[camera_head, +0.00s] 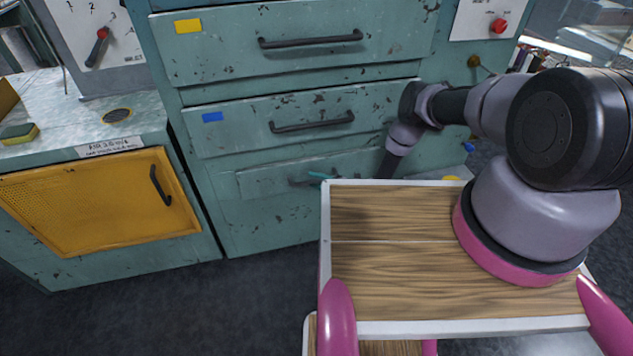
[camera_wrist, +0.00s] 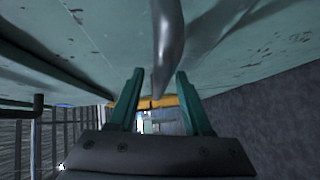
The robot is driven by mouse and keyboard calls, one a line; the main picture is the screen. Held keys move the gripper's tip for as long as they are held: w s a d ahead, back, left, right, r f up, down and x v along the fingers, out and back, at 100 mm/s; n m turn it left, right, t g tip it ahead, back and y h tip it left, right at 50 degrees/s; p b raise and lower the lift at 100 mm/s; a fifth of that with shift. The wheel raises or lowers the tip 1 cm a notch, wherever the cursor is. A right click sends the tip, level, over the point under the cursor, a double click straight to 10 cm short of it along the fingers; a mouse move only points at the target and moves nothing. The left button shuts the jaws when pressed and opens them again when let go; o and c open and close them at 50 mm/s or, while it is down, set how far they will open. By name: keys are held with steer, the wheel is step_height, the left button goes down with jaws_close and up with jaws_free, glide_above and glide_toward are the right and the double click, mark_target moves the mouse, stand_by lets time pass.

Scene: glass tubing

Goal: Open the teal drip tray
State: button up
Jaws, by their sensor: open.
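The teal drip tray (camera_head: 262,184) is the low, shallow front under two larger drawers in the head view. It looks shut, flush with the cabinet. Its dark handle (camera_head: 297,182) is partly hidden by my gripper (camera_head: 318,175), of which only a bit of teal finger shows there. In the wrist view my gripper (camera_wrist: 159,75) is open, with its two teal fingers apart. A grey curved bar, the handle (camera_wrist: 166,42), runs down between the fingertips, with a gap on either side. I cannot tell how deep it sits between them.
Two teal drawers, with a yellow label (camera_head: 188,26) and a blue label (camera_head: 212,117), are above. A yellow mesh door (camera_head: 95,205) is at the left. My wood-topped base is close in front of the cabinet. Dark floor (camera_head: 240,300) lies open at the lower left.

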jaws_close()
stand_by(1.3)
